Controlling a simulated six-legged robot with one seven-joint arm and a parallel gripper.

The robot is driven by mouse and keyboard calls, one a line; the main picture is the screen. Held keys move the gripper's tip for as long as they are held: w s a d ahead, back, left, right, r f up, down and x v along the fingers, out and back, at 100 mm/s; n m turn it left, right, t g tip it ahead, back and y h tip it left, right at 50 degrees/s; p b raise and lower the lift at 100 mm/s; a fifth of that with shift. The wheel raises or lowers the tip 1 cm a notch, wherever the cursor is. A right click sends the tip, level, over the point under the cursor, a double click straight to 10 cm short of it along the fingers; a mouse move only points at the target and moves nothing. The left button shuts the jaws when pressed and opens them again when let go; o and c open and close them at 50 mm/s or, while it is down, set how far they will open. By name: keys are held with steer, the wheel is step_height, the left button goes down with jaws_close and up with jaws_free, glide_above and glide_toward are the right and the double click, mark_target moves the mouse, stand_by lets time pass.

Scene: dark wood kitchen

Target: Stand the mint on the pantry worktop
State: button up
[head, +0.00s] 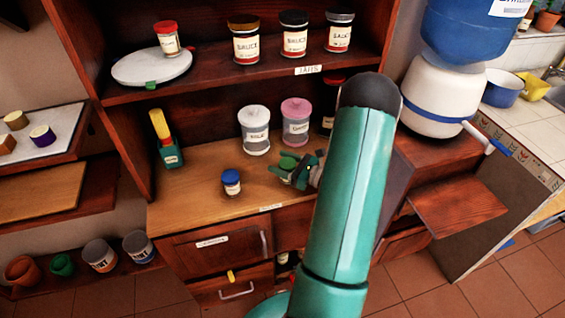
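My gripper (297,170), with green finger parts, is low over the right part of the wooden pantry worktop (200,208). Whether its fingers are open or hold anything is too small to tell. A small jar with a blue lid (232,183) stands upright on the worktop, left of my gripper and apart from it. Its label is too small to read, so I cannot tell whether it is the mint. A similar small jar with a red lid (169,39) stands on a white round turntable (150,68) on the shelf above. My arm hides the worktop's right end.
Several sauce jars (245,42) line the shelf above. The worktop's front left is clear. A water dispenser (440,95) stands right.

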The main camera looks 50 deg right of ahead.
steer(key=shift+o, duration=0.6)
